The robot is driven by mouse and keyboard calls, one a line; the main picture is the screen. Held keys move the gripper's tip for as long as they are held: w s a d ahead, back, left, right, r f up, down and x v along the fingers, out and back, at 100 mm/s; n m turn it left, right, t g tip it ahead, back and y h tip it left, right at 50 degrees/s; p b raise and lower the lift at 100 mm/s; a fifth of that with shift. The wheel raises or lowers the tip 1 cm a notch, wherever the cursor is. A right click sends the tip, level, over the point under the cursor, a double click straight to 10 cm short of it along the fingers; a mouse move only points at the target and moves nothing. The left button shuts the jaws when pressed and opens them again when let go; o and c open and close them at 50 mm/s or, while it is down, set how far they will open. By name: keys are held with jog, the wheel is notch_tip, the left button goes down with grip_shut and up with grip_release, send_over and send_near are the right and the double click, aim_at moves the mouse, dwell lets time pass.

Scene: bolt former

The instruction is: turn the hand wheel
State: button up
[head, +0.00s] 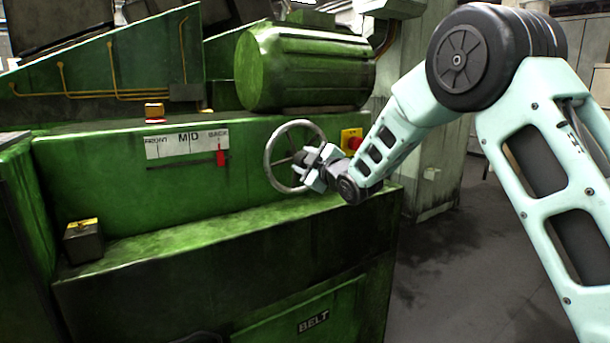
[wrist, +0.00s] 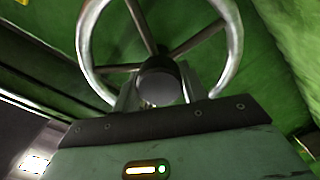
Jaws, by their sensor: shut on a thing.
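The hand wheel (head: 268,158) is a grey metal ring with spokes, mounted on the front of the green machine. In the wrist view the hand wheel (wrist: 236,50) fills the upper middle, with its spokes meeting at a dark hub. My gripper (head: 308,163) is at the wheel's right side in the head view and hides part of it. In the wrist view my gripper (wrist: 158,92) has its fingers on either side of a round grey knob (wrist: 158,88) in front of the hub. It is shut on this knob. The fingertips are partly hidden.
A scale plate (head: 187,143) reads FRONT, MID, BACK, with a red pointer (head: 221,158) under BACK. A red button on a yellow box (head: 351,140) sits just right of the wheel, close to my arm. A green motor (head: 310,70) is above. Open floor (head: 450,260) lies right.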

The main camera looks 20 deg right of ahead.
jog(key=n+b, duration=0.4)
jog(key=shift+f+n+b, duration=0.15)
jog(key=shift+n+b, duration=0.15)
jog(key=shift+b, duration=0.05)
dwell(0.4)
jog(key=o, duration=1.4)
jog(key=shift+s, duration=0.1)
jog(key=v, duration=1.7)
jog(key=shift+s, duration=0.1)
